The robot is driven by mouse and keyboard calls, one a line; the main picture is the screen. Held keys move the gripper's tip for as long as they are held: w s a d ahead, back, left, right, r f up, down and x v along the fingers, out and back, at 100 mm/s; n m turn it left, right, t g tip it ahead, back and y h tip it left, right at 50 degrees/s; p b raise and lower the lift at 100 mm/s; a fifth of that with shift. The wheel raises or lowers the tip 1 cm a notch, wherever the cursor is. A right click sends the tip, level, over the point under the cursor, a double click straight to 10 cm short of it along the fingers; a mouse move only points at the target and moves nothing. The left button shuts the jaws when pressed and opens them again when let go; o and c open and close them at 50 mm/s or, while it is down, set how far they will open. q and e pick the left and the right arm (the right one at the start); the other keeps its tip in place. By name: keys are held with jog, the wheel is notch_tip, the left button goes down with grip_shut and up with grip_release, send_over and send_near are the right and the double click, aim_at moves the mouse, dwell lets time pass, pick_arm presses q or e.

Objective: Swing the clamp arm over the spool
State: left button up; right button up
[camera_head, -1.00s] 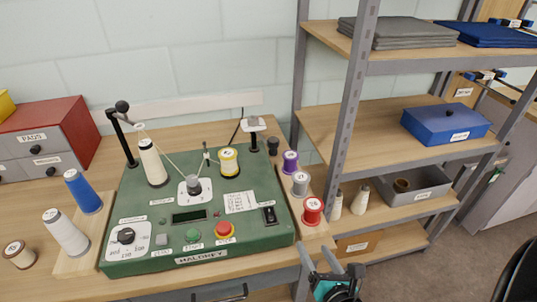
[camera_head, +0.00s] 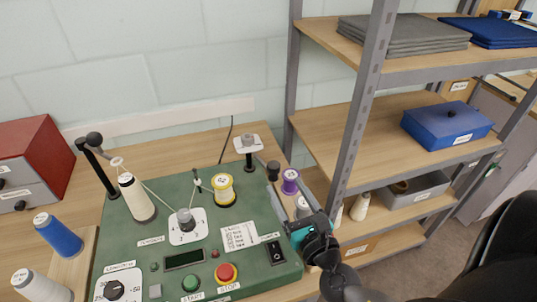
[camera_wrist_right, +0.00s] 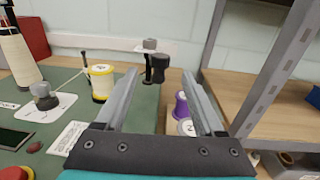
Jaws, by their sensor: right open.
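The clamp arm (camera_head: 247,142) is a pale bar on a black post at the back right of the green machine, with a dark cylindrical end pointing right, away from the spool. It also shows in the right wrist view (camera_wrist_right: 150,47). The yellow-and-white spool (camera_head: 222,189) stands upright left of the post; it also shows in the right wrist view (camera_wrist_right: 101,83). My right gripper (camera_head: 285,188) is open at the machine's right edge, in front of the clamp arm and apart from it. In the right wrist view the arm's dark end shows between the fingertips (camera_wrist_right: 160,74). My left gripper is out of view.
A purple spool (camera_head: 290,181) and a grey spool (camera_head: 303,206) stand close to my right gripper. A shelf upright (camera_head: 358,120) rises to the right. A thread runs from the white cone (camera_head: 136,197) past the grey knob (camera_head: 185,219).

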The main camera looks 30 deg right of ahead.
aim_at(271, 163)
jog(key=w, duration=0.3)
jog(key=w+d+p, duration=0.1)
jog(key=w, duration=0.6)
jog(key=shift+d, duration=0.35)
jog(key=shift+w+d, duration=0.1)
jog(key=shift+w, duration=0.5)
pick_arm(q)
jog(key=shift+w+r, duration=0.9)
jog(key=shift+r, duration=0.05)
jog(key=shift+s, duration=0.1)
pick_arm(e)
grip_shut()
